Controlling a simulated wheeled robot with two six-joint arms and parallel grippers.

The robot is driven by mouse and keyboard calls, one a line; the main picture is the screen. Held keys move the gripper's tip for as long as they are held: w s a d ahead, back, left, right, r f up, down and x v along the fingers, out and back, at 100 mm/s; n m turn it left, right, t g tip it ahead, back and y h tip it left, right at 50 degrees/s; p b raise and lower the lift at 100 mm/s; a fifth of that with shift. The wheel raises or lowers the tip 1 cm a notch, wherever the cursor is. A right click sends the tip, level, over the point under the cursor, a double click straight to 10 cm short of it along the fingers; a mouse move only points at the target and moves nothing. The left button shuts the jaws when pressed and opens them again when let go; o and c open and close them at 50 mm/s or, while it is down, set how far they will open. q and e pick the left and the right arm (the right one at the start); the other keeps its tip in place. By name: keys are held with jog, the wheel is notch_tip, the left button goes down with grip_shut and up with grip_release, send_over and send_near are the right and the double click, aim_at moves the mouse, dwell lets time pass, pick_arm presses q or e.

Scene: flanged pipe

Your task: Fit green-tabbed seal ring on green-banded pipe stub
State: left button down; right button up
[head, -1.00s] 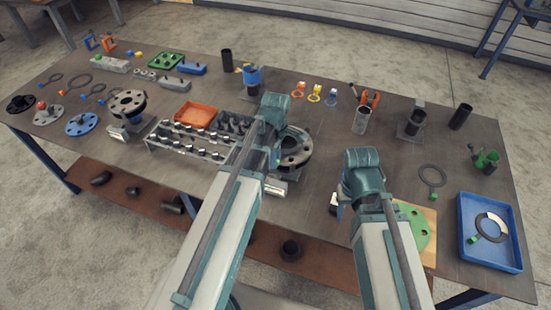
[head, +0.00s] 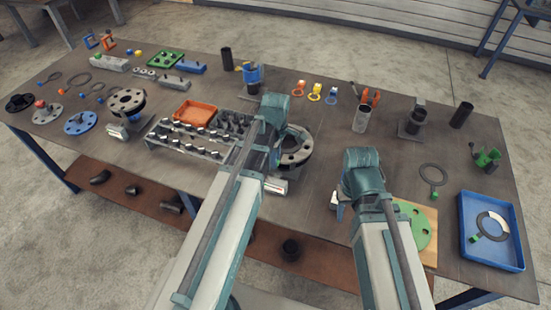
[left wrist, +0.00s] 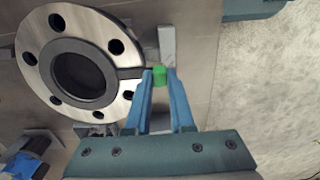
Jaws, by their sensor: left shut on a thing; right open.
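In the left wrist view my left gripper (left wrist: 160,74) is shut on the green tab (left wrist: 159,77) of a dark seal ring (left wrist: 105,71). The ring is over the face of a round steel flange (left wrist: 36,37) with several bolt holes, around its dark bore. I cannot tell whether it is seated flat. The same flange (head: 300,157) is partly hidden by my left arm in the head view. No green band shows on its stub from here. My right gripper (head: 335,201) is open and empty, low beside the green disc.
Another green-tabbed ring (head: 433,175) lies on the table at right, and one (head: 492,222) is in the blue tray (head: 465,225). A bolt rack (head: 170,152) stands left of the flange. Upright pipes (head: 361,118) stand behind.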

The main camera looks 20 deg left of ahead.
pick_arm(q)
jog(key=c, duration=0.7)
grip_release()
jog(key=shift+r, duration=0.15)
notch_tip(320, 180, up, 14)
jog(key=p, duration=1.3)
jog(key=shift+f+p, duration=0.2)
jog(key=shift+p, duration=0.2)
notch_tip(320, 180, up, 9)
jog(key=p, duration=0.9)
